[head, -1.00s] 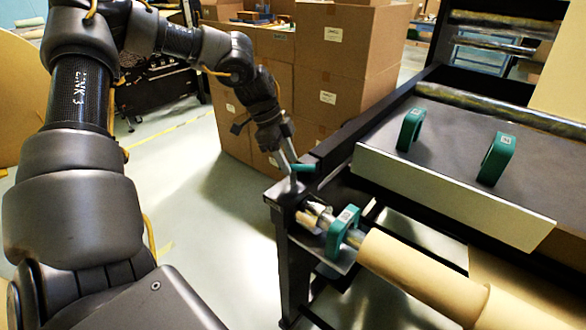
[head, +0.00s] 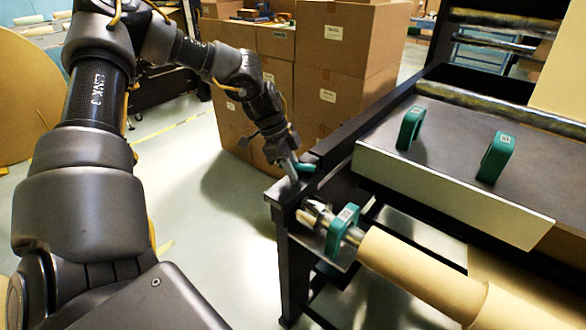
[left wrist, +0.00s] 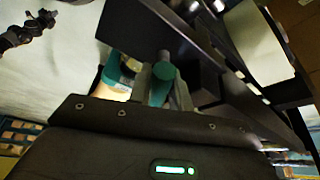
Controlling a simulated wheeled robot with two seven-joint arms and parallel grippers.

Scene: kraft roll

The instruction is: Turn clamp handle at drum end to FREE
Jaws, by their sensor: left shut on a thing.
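The green clamp handle (head: 306,168) is at the near left corner of the dark roll stand, at the drum end. My left gripper (head: 291,170) reaches down to it from above, its fingers partly hiding it in the head view. In the left wrist view, the green handle (left wrist: 161,82) lies between the two grey fingers of my left gripper (left wrist: 162,92), which is shut on it. No FREE marking can be read. My right gripper is not in view.
A green clamp (head: 342,229) sits on the metal shaft beside the kraft paper roll (head: 425,281). Two green clamps (head: 410,128) (head: 497,157) stand on the dark table (head: 455,140). Cardboard boxes (head: 335,80) are stacked behind. Floor left of the stand is clear.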

